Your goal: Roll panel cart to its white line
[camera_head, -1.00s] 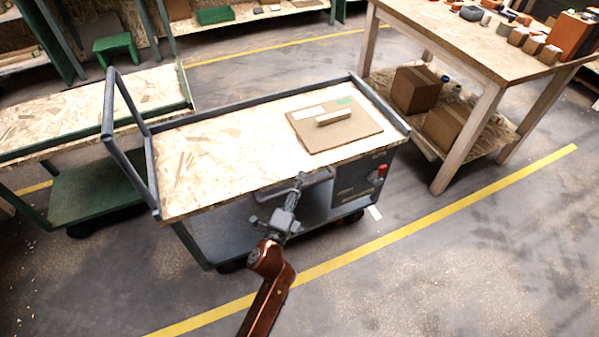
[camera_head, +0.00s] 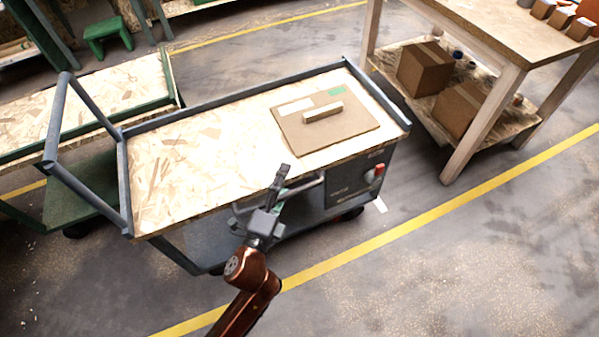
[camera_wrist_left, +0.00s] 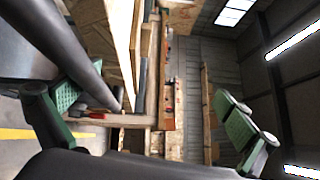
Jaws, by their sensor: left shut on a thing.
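The panel cart (camera_head: 190,168) is a grey-framed trolley with a chipboard top, in the middle of the head view. A brown board (camera_head: 348,128) with a small wooden block lies on its top. A dark control box with a red knob (camera_head: 379,171) sits at its near right end. My left gripper (camera_head: 275,190) is shut on the grey side handle (camera_head: 308,187) of the cart. In the left wrist view a grey bar passes close to the green-padded fingers. A short white line (camera_head: 380,205) shows on the floor beside the cart's near right corner; the cart may hide part of it.
A wooden table (camera_head: 480,110) with boxes on its lower shelf stands to the right. A yellow floor line (camera_head: 440,220) runs along the near side; the floor in front is clear.

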